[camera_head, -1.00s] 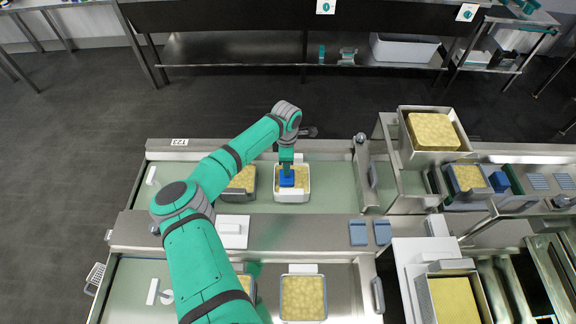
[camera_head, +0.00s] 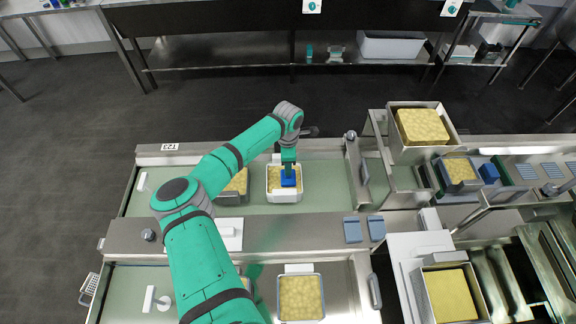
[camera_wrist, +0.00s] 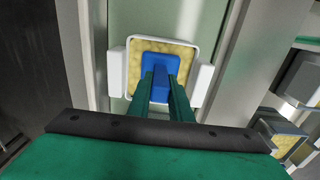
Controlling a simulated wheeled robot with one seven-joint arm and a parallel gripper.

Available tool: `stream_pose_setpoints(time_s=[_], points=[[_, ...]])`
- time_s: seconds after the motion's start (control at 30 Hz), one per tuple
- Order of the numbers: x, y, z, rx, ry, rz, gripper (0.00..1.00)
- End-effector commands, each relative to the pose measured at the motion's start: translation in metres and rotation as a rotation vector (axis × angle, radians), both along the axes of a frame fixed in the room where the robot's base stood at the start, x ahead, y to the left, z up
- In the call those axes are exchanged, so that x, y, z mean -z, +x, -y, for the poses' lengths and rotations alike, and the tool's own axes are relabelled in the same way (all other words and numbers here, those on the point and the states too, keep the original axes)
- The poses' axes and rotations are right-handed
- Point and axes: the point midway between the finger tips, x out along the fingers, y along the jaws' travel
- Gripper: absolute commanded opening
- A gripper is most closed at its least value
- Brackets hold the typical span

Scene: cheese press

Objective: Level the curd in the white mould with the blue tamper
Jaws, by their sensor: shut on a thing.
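The white mould (camera_head: 284,196) stands on the pale green bed of the far table, with yellow curd (camera_head: 275,177) inside it. The blue tamper (camera_head: 288,180) is over the mould, right of its middle in the head view. My gripper (camera_head: 288,168) points down and is shut on the tamper's handle. In the wrist view the tamper (camera_wrist: 160,66) lies within the mould's rim (camera_wrist: 130,75), with curd (camera_wrist: 190,60) showing around its plate. I cannot tell whether the plate touches the curd.
A grey mould with curd (camera_head: 238,184) stands just left of the white mould, partly behind my arm. A metal bin with curd (camera_head: 424,126) is at the right. Flat blue-grey pieces (camera_head: 352,230) lie on the near ledge. The green bed right of the mould is clear.

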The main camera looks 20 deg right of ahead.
Motion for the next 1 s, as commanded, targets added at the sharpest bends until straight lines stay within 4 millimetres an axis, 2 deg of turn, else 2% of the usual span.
stream_pose_setpoints(time_s=[0.6,1.0], points=[[0.003,0.01,-0.037,-0.003,0.003,-0.001,0.0],[0.001,0.01,-0.039,-0.003,0.005,-0.002,0.0]])
